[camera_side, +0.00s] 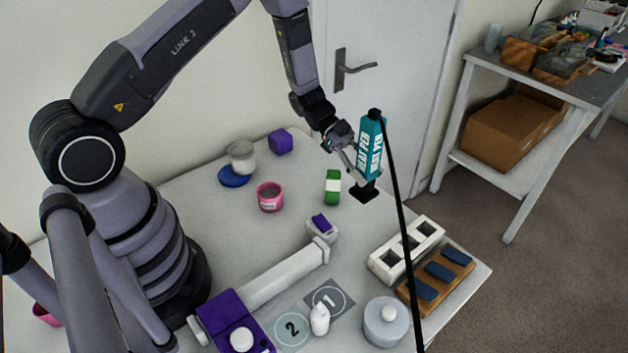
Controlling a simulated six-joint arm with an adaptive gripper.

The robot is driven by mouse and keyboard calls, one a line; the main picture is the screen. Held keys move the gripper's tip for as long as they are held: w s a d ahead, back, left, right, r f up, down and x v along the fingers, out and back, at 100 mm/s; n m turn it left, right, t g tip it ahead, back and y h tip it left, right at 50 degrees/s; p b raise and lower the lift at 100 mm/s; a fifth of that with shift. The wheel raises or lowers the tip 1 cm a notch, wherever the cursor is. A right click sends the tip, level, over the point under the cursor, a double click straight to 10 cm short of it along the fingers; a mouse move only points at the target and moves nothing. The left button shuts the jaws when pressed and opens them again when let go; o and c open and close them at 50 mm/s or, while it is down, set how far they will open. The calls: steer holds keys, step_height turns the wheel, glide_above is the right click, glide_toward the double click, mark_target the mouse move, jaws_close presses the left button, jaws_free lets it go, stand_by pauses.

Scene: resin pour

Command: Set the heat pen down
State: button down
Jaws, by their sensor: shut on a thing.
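The teal heat pen (369,150) stands upright at the back right of the table, with white lettering on its side. A black cord runs from its top down toward the front right. My gripper (356,170) is shut on the pen from the left, around its lower half. A black piece (366,193) is below the pen, at the table surface. I cannot tell whether the pen's lower end rests in it or hangs just above it.
Left of the pen are a green-and-white block (332,187) and a pink cup (270,197). In front are a white mould (407,250), a wooden tray (457,286) with blue pieces and a grey lidded jar (387,321). The cord passes over the mould.

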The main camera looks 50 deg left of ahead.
steer(key=w+f, duration=0.2)
steer(key=w+d+f, duration=0.1)
steer(key=w+f, duration=0.1)
steer(key=w+d+f, duration=0.1)
steer(key=w+f, duration=0.1)
steer(key=shift+w+f, duration=0.3)
steer(key=shift+f, duration=0.05)
steer(key=shift+w+d+f, duration=0.1)
steer(key=shift+f, duration=1.55)
steer(key=c, duration=0.7)
jaws_free()
steer(key=shift+f, duration=0.1)
